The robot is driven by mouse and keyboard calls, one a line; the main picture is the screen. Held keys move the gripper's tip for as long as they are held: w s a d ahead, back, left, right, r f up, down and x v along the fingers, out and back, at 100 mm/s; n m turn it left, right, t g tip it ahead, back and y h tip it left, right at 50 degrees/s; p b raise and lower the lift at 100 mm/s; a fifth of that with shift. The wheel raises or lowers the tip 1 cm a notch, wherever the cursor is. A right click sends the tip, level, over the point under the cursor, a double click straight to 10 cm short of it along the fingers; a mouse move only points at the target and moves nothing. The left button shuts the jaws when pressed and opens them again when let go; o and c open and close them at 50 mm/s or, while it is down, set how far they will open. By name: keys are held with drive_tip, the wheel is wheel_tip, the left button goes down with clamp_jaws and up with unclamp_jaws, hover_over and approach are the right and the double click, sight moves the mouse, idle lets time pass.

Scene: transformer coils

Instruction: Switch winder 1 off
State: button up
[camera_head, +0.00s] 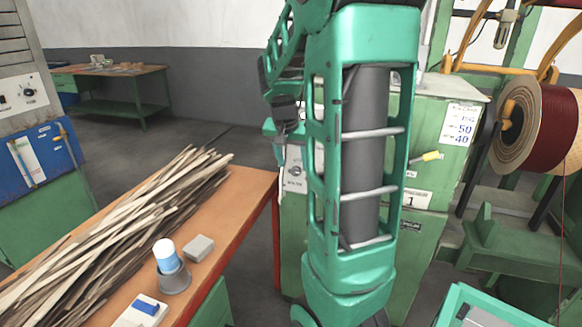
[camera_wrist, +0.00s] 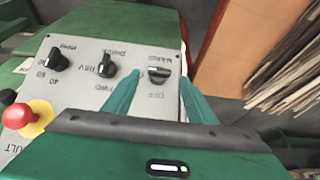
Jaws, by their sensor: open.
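Winder 1 is the green machine (camera_head: 416,225) behind my arm in the head view, with a plate reading 1 (camera_head: 417,199). In the wrist view its grey control panel (camera_wrist: 85,100) appears upside down. A black rotary switch (camera_wrist: 159,74) sits at the panel's right end, with an OFF label beside it. Its grip lies roughly crosswise in the picture; I cannot tell which mark it points to. My gripper (camera_wrist: 160,79) is open, with one green finger on each side of this switch. I cannot tell whether the fingers touch it. My arm hides much of the winder in the head view.
Two more black knobs, a FWD/REV one (camera_wrist: 107,65) and a numbered one (camera_wrist: 57,60), share the panel with a red button (camera_wrist: 17,117). An orange-topped table (camera_head: 245,190) with wooden strips (camera_head: 130,225) stands left of the winder. A dark red coil (camera_head: 556,120) is at right.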

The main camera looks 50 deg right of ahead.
sight(296, 172)
drive_tip(key=shift+x, duration=1.2)
drive_tip(key=c, duration=1.1)
